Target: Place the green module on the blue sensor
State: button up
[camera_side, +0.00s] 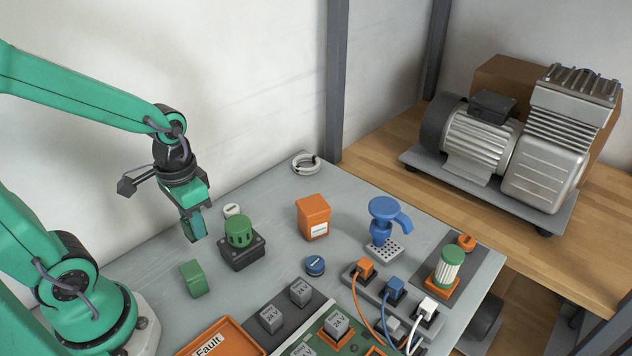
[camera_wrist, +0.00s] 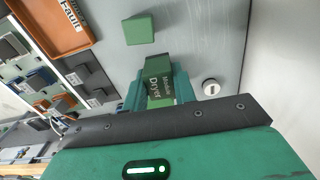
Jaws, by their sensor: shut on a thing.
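My gripper (camera_wrist: 160,88) is shut on a green module (camera_wrist: 158,75) with lettering that seems to include "Dryer". In the side view, my gripper (camera_side: 195,226) points down at the left of the grey table, and the module between its fingers is hard to separate from them. It appears to be above the surface. The blue sensor, apparently the low round blue disc (camera_side: 315,265) with a pale label, lies on the table to the right of my gripper, apart from it. I cannot make it out in the wrist view.
A second green block (camera_side: 193,280) stands near my gripper; it also shows in the wrist view (camera_wrist: 138,28). A green-topped dark unit (camera_side: 240,245), orange box (camera_side: 313,217) and white disc (camera_side: 232,210) stand nearby. A blue-handled device (camera_side: 384,218) and cabled sockets (camera_side: 395,290) are farther right.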

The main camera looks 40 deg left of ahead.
jog(key=shift+w+d, duration=0.1)
jog(key=shift+w+d+r, duration=0.15)
jog(key=shift+w+d, duration=0.25)
jog(key=shift+d, duration=0.05)
jog(key=w+d+r, duration=0.1)
jog(key=w+d, duration=0.1)
jog(key=d, duration=0.9)
jog(key=w+d+r, duration=0.1)
jog(key=w+d, duration=0.2)
jog(key=d, duration=0.8)
jog(key=shift+w+d+r+n, duration=0.2)
jog(key=shift+w+r+n, duration=0.05)
jog(key=shift+w+n, duration=0.1)
jog(key=shift+w, duration=0.1)
send_over(315, 262)
notch_tip(315, 262, down, 7)
jog(key=shift+f, duration=2)
